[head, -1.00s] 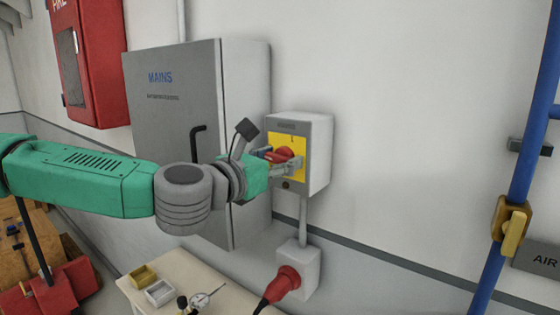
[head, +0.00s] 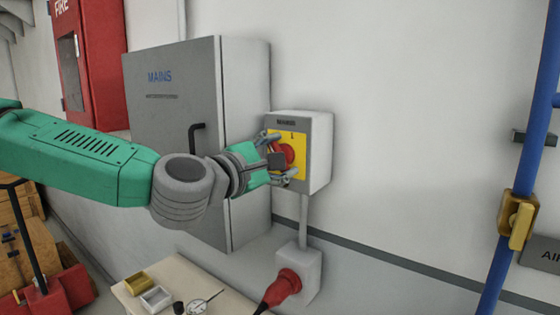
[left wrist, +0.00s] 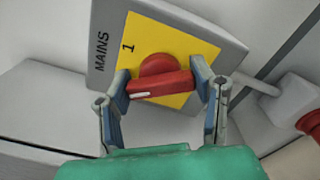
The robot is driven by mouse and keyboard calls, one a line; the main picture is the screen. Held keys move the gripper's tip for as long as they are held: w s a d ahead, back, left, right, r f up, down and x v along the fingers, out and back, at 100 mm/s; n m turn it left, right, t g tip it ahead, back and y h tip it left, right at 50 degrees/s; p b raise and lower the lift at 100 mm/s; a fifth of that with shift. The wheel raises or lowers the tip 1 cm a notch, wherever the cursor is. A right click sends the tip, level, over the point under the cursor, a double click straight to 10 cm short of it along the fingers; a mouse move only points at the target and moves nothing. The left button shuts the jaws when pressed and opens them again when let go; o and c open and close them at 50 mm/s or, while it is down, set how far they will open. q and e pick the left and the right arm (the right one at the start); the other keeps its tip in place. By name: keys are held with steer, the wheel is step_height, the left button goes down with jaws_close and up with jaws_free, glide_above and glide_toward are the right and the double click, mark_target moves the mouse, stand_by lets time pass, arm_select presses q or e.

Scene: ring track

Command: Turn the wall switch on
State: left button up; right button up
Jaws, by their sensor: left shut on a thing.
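The wall switch is a grey box (head: 318,150) labelled MAINS, with a yellow plate (head: 301,150) marked 1 and a red rotary handle (head: 288,155). My left gripper (head: 282,158) is at the front of the handle and partly hides it in the head view. In the left wrist view, my left gripper (left wrist: 163,90) has one finger at each end of the red handle bar (left wrist: 165,86). The bar lies roughly along the box's upright direction, its white mark at the end on the 1 side. My right gripper is not in view.
A grey MAINS cabinet (head: 172,115) with a black handle stands left of the switch, close to my wrist. Below are a socket with a red plug (head: 284,286) and a bench (head: 185,274) with small trays. A blue pipe (head: 522,175) runs at the right; the wall between is clear.

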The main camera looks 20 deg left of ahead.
arm_select(q)
steer(key=m, duration=0.5)
steer(key=shift+f+b, duration=0.15)
steer(key=shift+b, duration=0.2)
steer(key=shift+f+m, duration=0.1)
steer(key=shift+m, duration=0.7)
steer(key=shift+s+f, duration=0.1)
steer(key=o, duration=1.2)
